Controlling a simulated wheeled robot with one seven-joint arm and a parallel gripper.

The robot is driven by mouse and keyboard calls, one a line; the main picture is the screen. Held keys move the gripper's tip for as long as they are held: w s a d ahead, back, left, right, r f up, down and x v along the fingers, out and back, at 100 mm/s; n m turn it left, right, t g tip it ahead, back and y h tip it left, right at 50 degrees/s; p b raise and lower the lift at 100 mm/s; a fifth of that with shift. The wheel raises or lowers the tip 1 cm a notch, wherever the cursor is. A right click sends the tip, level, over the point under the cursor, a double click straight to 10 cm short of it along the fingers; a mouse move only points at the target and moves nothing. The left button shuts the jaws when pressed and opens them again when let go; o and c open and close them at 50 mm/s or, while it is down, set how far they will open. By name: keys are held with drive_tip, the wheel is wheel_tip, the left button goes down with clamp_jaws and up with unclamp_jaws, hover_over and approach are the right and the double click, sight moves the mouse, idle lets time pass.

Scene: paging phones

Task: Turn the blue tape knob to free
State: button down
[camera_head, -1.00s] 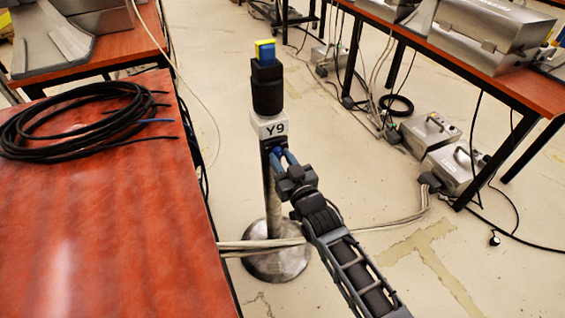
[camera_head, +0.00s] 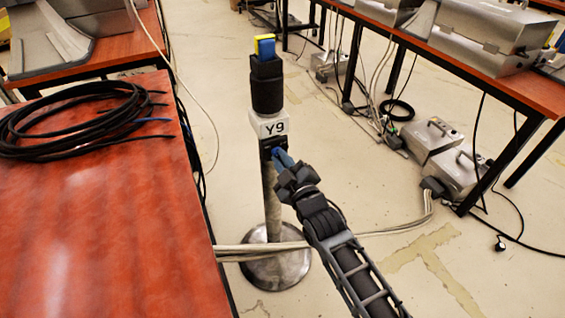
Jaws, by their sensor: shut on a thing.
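A metal post (camera_head: 273,205) stands on a round base and carries a white "Y9" label (camera_head: 272,127). Below the label is a small dark housing (camera_head: 267,144). My gripper (camera_head: 279,156) reaches it from the lower right. Its blue fingers are shut on the knob at the front of this housing. The fingers hide most of the knob, so its tape and pointing direction cannot be made out. A black sleeve (camera_head: 267,92) sits above the label, topped by a yellow and blue piece (camera_head: 265,46).
A red-brown table (camera_head: 100,220) with coiled black cable (camera_head: 75,120) is on the left. A bench (camera_head: 480,85) and metal boxes (camera_head: 458,172) are on the right. Pale cables (camera_head: 235,250) cross the floor by the post base.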

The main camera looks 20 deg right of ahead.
idle(0.6)
drive_tip(key=c, duration=1.2)
unclamp_jaws()
drive_tip(key=shift+o, duration=0.2)
drive_tip(key=s, duration=0.7)
drive_tip(key=shift+s, duration=0.35)
